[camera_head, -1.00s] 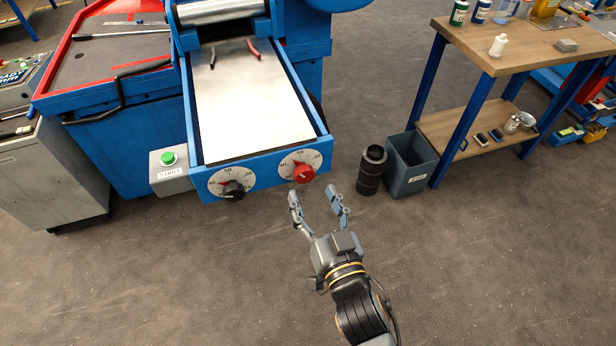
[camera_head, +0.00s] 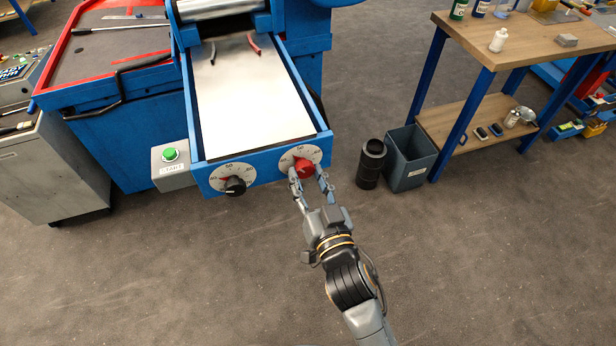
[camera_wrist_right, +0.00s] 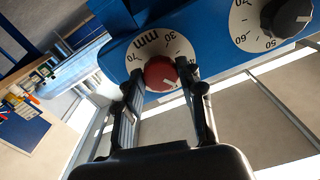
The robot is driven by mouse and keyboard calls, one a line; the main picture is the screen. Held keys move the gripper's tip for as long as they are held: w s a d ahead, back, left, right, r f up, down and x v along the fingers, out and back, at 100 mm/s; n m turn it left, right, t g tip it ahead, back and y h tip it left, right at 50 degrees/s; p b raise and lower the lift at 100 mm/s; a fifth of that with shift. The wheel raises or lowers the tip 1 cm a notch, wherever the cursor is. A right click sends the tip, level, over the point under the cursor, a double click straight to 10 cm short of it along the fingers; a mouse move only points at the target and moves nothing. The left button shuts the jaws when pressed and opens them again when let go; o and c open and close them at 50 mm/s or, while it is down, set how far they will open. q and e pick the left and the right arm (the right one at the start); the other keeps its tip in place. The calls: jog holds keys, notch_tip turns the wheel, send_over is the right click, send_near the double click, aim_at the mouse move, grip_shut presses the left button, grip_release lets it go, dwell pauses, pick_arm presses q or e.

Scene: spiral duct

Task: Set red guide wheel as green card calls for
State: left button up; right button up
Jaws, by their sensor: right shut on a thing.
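The red guide wheel (camera_head: 303,168) is a red knob on a white numbered dial on the front of the blue machine. In the right wrist view the red wheel (camera_wrist_right: 160,74) sits between my fingers, and its dial shows "mm" and numbers such as 30 and 70. My right gripper (camera_head: 309,174) is shut on the red wheel, with one finger on each side. It also shows in the right wrist view (camera_wrist_right: 160,82). The wheel's exact setting is too small to read surely. I see no green card. My left gripper is not in view.
A black wheel (camera_head: 235,186) on its own dial is left of the red one. A green start button (camera_head: 170,155) sits on a grey box further left. A black cylinder (camera_head: 371,164) and a grey bin (camera_head: 410,158) stand right of the machine, beside a workbench (camera_head: 490,45).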

jog(key=shift+n, duration=0.3)
jog(key=shift+n+p, duration=0.4)
jog(key=shift+n, duration=0.5)
jog(key=shift+n+p, duration=0.35)
jog(key=shift+n, duration=1.45)
jog(key=o, duration=1.2)
jog(key=shift+c, duration=0.2)
